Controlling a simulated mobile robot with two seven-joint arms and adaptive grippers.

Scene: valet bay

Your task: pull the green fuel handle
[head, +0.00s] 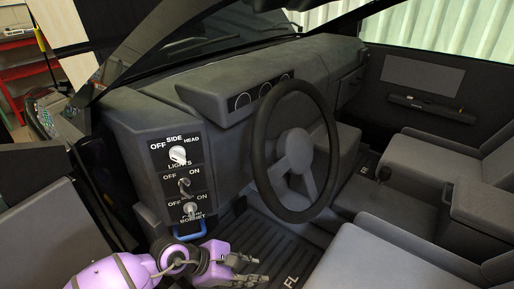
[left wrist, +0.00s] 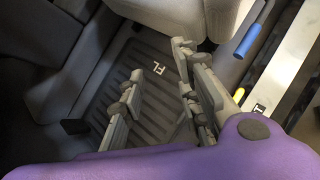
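No green fuel handle shows in either view. My left gripper (head: 255,269) is low by the driver's footwell in the head view, below the steering wheel and in front of the dash panel. In the left wrist view its fingers (left wrist: 158,102) are spread apart with nothing between them, over the dark ribbed floor mat marked FL (left wrist: 150,85). A blue handle (head: 188,234) sits under the BONNET label at the bottom of the switch panel, just above my left wrist. My right gripper is in neither view.
The switch panel (head: 178,180) has a lights knob and two toggles. The steering wheel (head: 296,150) is right of my left gripper, with seats at the right. In the left wrist view, a blue-ended lever (left wrist: 254,40) and a yellow-tipped part (left wrist: 239,95) lie beside the pale sill.

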